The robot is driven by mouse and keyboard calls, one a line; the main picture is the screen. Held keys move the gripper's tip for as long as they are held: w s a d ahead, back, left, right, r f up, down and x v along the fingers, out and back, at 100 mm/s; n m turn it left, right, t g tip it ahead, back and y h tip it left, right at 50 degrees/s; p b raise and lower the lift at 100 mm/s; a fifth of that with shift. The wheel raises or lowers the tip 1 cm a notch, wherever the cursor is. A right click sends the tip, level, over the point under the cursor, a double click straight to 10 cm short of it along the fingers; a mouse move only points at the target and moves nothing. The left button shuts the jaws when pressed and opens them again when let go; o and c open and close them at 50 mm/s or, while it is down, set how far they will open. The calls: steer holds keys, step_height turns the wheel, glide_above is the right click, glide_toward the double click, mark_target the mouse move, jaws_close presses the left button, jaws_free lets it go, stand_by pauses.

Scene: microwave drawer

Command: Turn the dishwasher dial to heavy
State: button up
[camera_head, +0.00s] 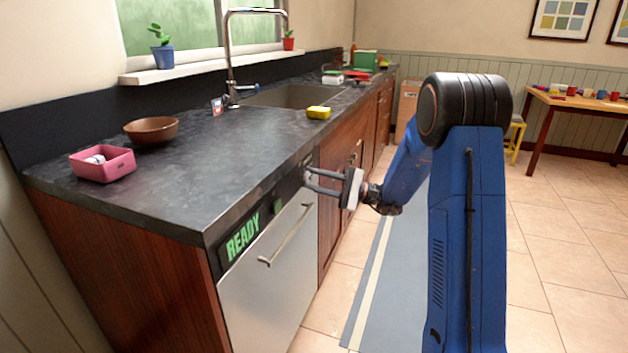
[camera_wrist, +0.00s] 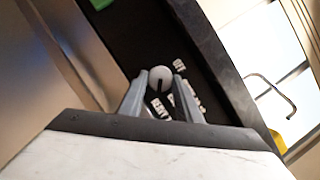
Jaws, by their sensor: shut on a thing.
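The dishwasher (camera_head: 262,293) has a silver door, and its black control panel shows a green READY display (camera_head: 242,237). My gripper (camera_head: 309,180) reaches the right end of that panel. In the wrist view my gripper (camera_wrist: 160,80) has one finger on each side of the round pale dial (camera_wrist: 160,74), shut on it. A dark mark runs down the dial's face. White lettering (camera_wrist: 190,94) shows beside the dial; it is too small and partly covered to read, so the setting cannot be told.
The door handle (camera_head: 287,236) sticks out below the panel. The dark countertop (camera_head: 200,187) overhangs above it and holds a pink box (camera_head: 118,164), a brown bowl (camera_head: 151,131) and a yellow sponge (camera_head: 318,112). The floor right of the cabinets is clear around a grey mat (camera_head: 398,285).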

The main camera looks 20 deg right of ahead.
steer(key=shift+f+m, duration=0.1)
steer(key=shift+m, duration=0.5)
steer(key=o, duration=1)
steer(key=v, duration=1.7)
steer(key=shift+s+d+f, duration=0.1)
steer(key=shift+s+f, duration=0.1)
steer(key=shift+f, duration=0.05)
